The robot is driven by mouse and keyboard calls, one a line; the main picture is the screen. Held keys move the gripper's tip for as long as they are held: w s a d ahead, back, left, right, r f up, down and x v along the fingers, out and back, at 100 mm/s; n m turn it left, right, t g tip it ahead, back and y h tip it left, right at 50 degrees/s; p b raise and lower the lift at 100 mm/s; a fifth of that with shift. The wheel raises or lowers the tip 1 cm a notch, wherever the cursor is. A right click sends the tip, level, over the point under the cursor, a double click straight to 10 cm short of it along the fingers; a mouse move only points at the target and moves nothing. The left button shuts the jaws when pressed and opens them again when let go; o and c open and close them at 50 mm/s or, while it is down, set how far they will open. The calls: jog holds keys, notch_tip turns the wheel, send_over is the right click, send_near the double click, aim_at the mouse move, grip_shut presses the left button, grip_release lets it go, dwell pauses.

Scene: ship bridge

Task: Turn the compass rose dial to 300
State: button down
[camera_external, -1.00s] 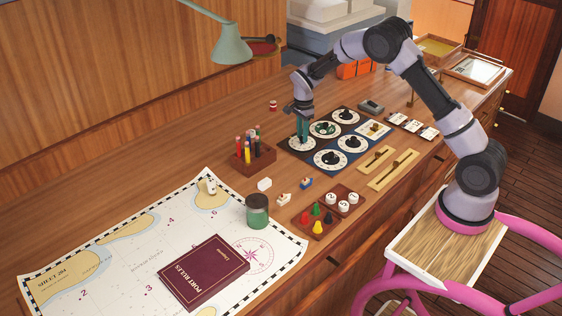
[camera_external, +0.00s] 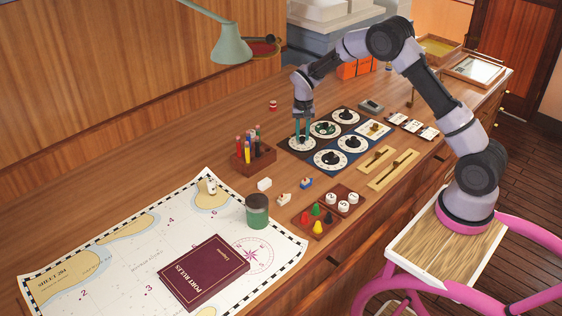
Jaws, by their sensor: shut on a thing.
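Several round white dials with black knobs are set in dark panels on the wooden counter. My gripper (camera_external: 303,139) points straight down over the leftmost dial (camera_external: 293,143). Its green fingers are shut on that dial's knob, which they mostly hide. The dial's markings are too small to read, so I cannot tell its setting or whether it is the compass rose dial. The neighbouring dials (camera_external: 324,123) (camera_external: 346,110) (camera_external: 330,165) (camera_external: 353,149) stand free of the gripper.
A pen holder (camera_external: 255,158) stands left of the panels. Brass sliders (camera_external: 392,170) and a tray of coloured pawns (camera_external: 306,220) are in front. A chart (camera_external: 130,245) with a red book (camera_external: 204,272) and a green jar (camera_external: 257,212) covers the near left. A lamp (camera_external: 231,45) hangs behind.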

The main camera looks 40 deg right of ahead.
jog(key=n, duration=0.6)
jog(key=shift+n, duration=0.3)
jog(key=n, duration=1.2)
jog(key=shift+n, duration=0.3)
jog(key=n, duration=0.6)
jog(key=shift+n, duration=0.4)
jog(key=c, duration=0.7)
grip_release()
jog(key=shift+o, duration=0.2)
